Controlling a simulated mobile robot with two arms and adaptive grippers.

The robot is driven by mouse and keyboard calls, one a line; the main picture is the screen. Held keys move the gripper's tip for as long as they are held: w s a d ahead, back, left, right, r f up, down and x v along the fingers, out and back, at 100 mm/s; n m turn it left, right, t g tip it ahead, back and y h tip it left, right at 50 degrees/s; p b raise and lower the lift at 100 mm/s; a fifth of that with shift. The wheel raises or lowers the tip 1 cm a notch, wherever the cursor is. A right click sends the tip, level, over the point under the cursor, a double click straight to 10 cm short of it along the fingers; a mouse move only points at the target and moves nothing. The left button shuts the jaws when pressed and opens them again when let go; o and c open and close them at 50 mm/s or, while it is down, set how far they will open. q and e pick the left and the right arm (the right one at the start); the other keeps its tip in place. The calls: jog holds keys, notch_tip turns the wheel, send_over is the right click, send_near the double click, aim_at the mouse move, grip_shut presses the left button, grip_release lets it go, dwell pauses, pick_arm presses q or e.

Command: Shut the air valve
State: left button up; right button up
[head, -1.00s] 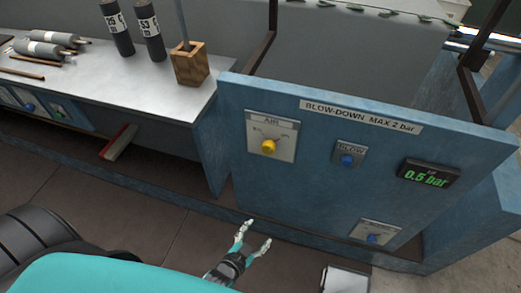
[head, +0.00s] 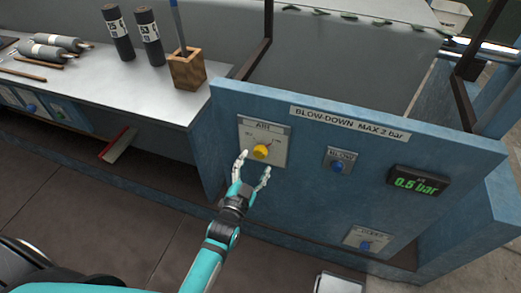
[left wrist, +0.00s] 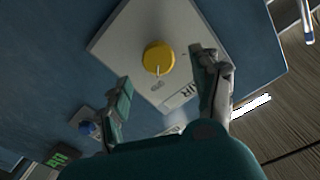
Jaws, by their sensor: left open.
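The air valve is a yellow knob (head: 261,152) on a pale plate marked AIR (head: 278,133), on the blue panel. In the left wrist view the yellow knob (left wrist: 158,57) sits beyond and between my fingers, with a pale pointer mark on its edge. My left gripper (head: 253,168) is open just in front of the knob's lower side. In the left wrist view its two fingers (left wrist: 165,75) are spread, with nothing between the pads that I can see touching. My right gripper is not in view.
The blue panel (head: 300,200) also bears a blue BLOW button (head: 338,167), a display reading about 0.5 bar (head: 417,183) and a lower blue button (head: 365,245).

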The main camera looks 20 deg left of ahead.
aim_at(259, 154)
pick_arm(q)
jog(key=w, duration=0.6)
jog(key=shift+d, duration=0.1)
jog(key=shift+c, duration=0.5)
jog(key=c, duration=1.1)
jog(key=shift+o, duration=0.2)
